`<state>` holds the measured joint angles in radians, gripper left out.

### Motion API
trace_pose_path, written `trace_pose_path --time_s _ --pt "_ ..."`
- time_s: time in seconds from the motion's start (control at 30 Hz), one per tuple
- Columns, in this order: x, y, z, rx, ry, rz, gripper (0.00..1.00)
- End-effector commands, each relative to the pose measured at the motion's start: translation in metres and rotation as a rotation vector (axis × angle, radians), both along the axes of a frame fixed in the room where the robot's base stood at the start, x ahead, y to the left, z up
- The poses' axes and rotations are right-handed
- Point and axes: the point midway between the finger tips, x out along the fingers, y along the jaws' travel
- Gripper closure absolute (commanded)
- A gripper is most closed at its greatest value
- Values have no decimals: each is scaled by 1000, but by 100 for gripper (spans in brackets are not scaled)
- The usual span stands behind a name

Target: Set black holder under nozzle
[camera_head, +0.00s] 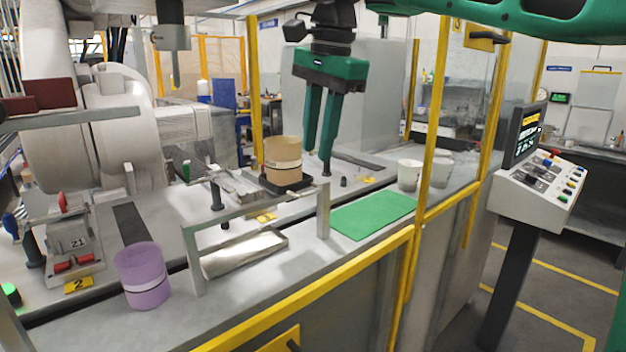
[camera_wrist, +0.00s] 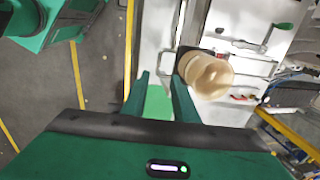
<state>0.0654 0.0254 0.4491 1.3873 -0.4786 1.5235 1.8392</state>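A black holder (camera_head: 289,185) lies flat on the grey worktop, with a tan cup (camera_head: 283,158) standing on it. In the wrist view the tan cup (camera_wrist: 208,74) lies just right of my gripper's right finger, and a dark edge of the holder (camera_wrist: 183,58) shows beside it. A grey nozzle (camera_head: 175,68) points down at the upper left in the head view, apart from the holder. My gripper (camera_head: 320,165) points down just right of the cup; in the wrist view its green fingers (camera_wrist: 161,88) stand apart with nothing between them.
A metal frame (camera_head: 254,204) stands in front of the holder. A green mat (camera_head: 372,215) and white cups (camera_head: 410,174) are to the right, a purple cup (camera_head: 142,277) to the left. Yellow guard posts (camera_head: 433,110) and a control panel (camera_head: 540,185) stand at the right.

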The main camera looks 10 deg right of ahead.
Motion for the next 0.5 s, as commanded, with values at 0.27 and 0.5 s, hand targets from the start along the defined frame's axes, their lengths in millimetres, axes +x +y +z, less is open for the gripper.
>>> trace_pose_path --time_s 0.27,0.5 --pt "0 2 -14 3 2 3 74" --pt "2 2 -26 3 2 4 74"
